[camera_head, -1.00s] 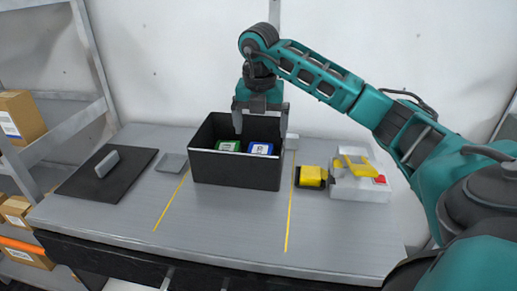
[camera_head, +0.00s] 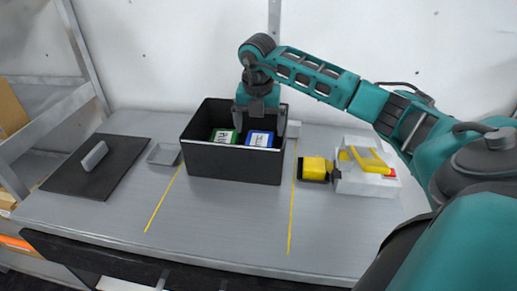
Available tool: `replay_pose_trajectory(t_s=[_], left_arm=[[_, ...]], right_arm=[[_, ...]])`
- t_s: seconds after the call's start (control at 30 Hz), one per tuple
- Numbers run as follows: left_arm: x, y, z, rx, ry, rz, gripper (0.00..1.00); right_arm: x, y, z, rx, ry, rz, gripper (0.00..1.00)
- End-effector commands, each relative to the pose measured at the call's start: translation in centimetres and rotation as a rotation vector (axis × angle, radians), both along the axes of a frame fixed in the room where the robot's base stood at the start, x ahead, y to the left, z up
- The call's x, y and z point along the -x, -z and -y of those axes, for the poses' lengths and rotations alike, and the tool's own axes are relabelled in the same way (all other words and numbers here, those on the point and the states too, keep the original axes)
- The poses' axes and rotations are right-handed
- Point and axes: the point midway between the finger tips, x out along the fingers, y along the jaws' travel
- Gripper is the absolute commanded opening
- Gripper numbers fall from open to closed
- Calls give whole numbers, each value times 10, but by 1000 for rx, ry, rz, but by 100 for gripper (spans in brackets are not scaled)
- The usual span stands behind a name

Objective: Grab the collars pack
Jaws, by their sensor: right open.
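A black open box (camera_head: 232,164) stands on the grey bench. Inside it lie a green-edged pack (camera_head: 223,136) and, to its right, a blue-edged pack (camera_head: 259,139), both with white labels. Their label text is too small to read, so I cannot tell which is the collars pack. My right gripper (camera_head: 260,124) points down over the box, open, with its fingers apart above the packs, closer to the blue one. It holds nothing. Whether its tips touch a pack is not clear. My left gripper is out of view.
A black mat (camera_head: 70,180) with a grey upright piece (camera_head: 94,156) lies at left, beside a small grey tray (camera_head: 164,154). Right of the box are a yellow-and-black item (camera_head: 314,168) and a white device (camera_head: 367,181) with yellow parts. The bench front is clear.

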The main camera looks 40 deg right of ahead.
Motion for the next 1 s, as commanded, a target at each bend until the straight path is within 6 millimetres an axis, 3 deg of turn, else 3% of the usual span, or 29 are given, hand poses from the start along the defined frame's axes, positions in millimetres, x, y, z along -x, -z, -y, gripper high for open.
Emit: replay_pose_trajectory(t_s=[0.4, 0.7, 1.0], left_arm=[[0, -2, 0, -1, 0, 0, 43], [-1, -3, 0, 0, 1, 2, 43], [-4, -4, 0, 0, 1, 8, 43]], right_arm=[[-5, 50, 2, 0, 0, -1, 100], [-6, 54, 2, 0, -1, 0, 99], [-6, 53, 2, 0, 0, 0, 70]])
